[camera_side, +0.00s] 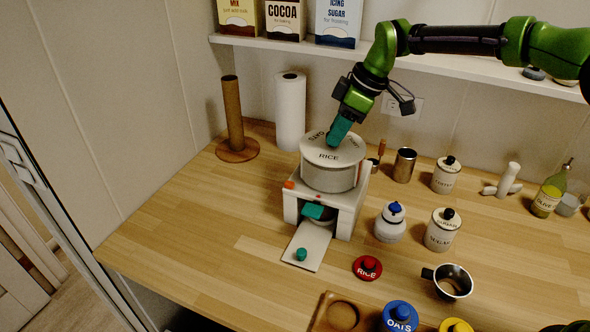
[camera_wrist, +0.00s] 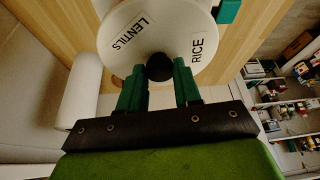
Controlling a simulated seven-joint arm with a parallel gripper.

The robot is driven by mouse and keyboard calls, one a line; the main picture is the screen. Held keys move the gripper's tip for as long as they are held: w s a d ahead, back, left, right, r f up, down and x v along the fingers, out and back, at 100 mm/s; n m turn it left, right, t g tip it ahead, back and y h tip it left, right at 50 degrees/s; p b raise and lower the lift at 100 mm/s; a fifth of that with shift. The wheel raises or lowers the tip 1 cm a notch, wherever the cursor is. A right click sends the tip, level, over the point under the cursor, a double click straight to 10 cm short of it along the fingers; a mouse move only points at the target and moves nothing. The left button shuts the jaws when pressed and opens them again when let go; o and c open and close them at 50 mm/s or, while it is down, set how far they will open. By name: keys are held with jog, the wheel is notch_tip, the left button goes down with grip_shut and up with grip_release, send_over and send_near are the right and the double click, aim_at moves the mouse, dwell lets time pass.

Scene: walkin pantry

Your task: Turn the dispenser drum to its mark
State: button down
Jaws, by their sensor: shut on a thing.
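The dispenser drum (camera_side: 329,177) is a white cylinder on a white stand (camera_side: 345,217). Its top reads RICE toward the front and OATS toward the back in the side view. In the wrist view its top (camera_wrist: 118,60) shows LENTILS and RICE. A small orange mark (camera_side: 289,184) sits on the stand's front left corner. My gripper (camera_side: 335,137) reaches down to the drum's top from behind. In the wrist view my gripper (camera_wrist: 159,78) has its teal fingers on either side of a dark round knob (camera_wrist: 159,66), shut on it. The fingers partly hide the top in the side view.
A teal flap (camera_side: 313,211) and a white chute plate (camera_side: 307,247) with a teal knob are at the stand's front. A paper roll (camera_side: 290,112) and wooden holder (camera_side: 235,118) stand left behind. Canisters, a steel cup (camera_side: 404,165) and a red RICE lid (camera_side: 367,268) lie right.

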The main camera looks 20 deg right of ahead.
jog(key=shift+m+t, duration=0.3)
jog(key=shift+m, duration=0.5)
jog(key=c, duration=0.8)
grip_release()
jog(key=v, duration=1.7)
jog(key=shift+a+r, duration=0.1)
jog(key=shift+a, duration=0.25)
